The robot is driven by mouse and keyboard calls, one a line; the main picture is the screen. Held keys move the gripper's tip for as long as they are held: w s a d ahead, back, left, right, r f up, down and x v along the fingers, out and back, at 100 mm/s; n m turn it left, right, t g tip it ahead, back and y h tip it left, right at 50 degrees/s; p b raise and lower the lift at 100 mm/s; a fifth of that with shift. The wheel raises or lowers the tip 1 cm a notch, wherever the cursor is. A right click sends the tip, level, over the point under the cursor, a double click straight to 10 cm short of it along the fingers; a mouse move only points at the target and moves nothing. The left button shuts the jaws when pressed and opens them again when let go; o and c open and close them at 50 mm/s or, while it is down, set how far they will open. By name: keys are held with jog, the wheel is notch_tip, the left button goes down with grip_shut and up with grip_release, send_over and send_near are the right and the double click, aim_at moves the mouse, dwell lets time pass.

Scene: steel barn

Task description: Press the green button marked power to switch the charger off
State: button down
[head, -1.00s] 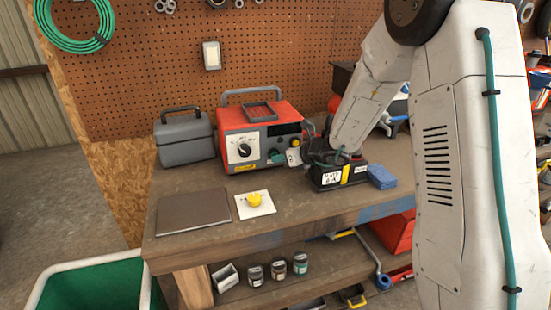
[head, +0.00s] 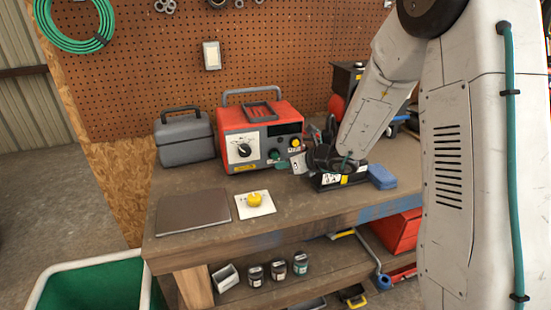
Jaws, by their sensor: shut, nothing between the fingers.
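The charger (head: 258,121) is a red box with a dark front panel, standing on the workbench. Its front shows a white dial (head: 244,150), a small green button (head: 274,154) and a yellow knob (head: 296,143); the lettering is too small to read. My gripper (head: 297,163) is shut and empty, just in front of the panel's right side and to the right of the green button. It appears apart from the button, though the small gap is hard to judge. Another green piece (head: 282,164) shows low by the fingertips; I cannot tell what it is.
A black battery (head: 329,181) with a white label stands below my wrist, with a blue sponge (head: 381,176) beside it. A grey toolbox (head: 184,138) is left of the charger. A brown folder (head: 192,212) and a white plate (head: 265,210) with a yellow knob lie in front.

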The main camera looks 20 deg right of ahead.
jog(key=shift+s, duration=2.3)
jog(key=s+a+n+g, duration=0.1)
jog(key=s+n, duration=0.1)
jog(key=s+a+n+g+y, duration=0.1)
jog(key=n, duration=0.2)
jog(key=s+a+n+g+y, duration=0.1)
jog(key=s+a+n, duration=0.1)
jog(key=shift+s+a+r, duration=0.1)
jog(key=shift+s+r, duration=0.25)
jog(key=shift+r, duration=0.05)
jog(key=s+a+r+n+g, duration=0.1)
jog(key=s+r+n+g, duration=0.2)
jog(key=s+n, duration=0.3)
jog(key=s+a+r+n+g, duration=0.2)
jog(key=s+n+g, duration=0.1)
jog(key=s+n, duration=0.25)
jog(key=s+d+r+n+h, duration=0.4)
jog(key=s+d+n, duration=0.1)
jog(key=s, duration=0.3)
jog(key=s+d+r+n+h, duration=0.4)
jog(key=s+n, duration=0.3)
jog(key=s, duration=0.2)
jog(key=shift+s+d+r+h, duration=0.3)
jog(key=shift+d+r+h, duration=0.05)
jog(key=shift+r+h, duration=0.45)
jog(key=shift+n, duration=0.25)
